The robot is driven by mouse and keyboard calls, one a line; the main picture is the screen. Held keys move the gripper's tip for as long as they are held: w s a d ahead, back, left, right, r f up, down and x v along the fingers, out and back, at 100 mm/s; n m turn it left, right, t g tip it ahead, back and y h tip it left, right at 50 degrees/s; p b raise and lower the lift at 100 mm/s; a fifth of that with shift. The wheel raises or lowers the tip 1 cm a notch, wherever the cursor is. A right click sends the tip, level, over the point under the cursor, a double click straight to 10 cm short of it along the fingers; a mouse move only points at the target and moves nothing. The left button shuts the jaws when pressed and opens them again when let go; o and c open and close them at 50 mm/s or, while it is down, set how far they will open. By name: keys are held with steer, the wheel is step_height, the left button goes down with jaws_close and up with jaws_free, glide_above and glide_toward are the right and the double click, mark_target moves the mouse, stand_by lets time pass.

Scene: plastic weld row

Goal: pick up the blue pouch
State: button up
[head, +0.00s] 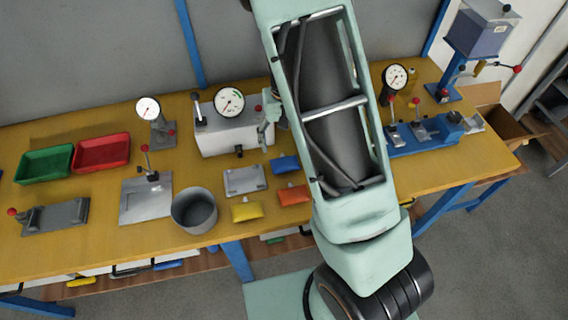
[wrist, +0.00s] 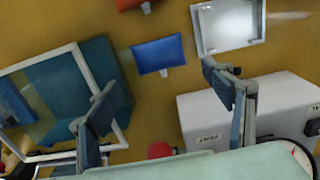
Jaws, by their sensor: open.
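The blue pouch (head: 285,165) lies flat on the yellow bench, beside the orange pouch (head: 293,195). In the wrist view the blue pouch (wrist: 158,54) is fully visible at upper centre, apart from other things. My gripper (wrist: 158,88) is open and empty, its two fingers spread wide on either side below the pouch in the picture. The fingertips are not touching the pouch. In the head view my gripper (head: 271,106) shows only in part beside my arm, above and behind the pouch.
A metal tray (head: 245,180) lies left of the pouch and a yellow pouch (head: 247,211) in front. A white gauge box (head: 223,128) stands close behind. In the wrist view a clear-fronted frame (wrist: 62,100) is at left. A grey bucket (head: 194,210) stands further left.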

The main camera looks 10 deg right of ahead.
mark_target(285, 160)
step_height(285, 160, down, 9)
steer(key=shift+f, duration=0.15)
stand_by(0.4)
steer(key=c, duration=0.8)
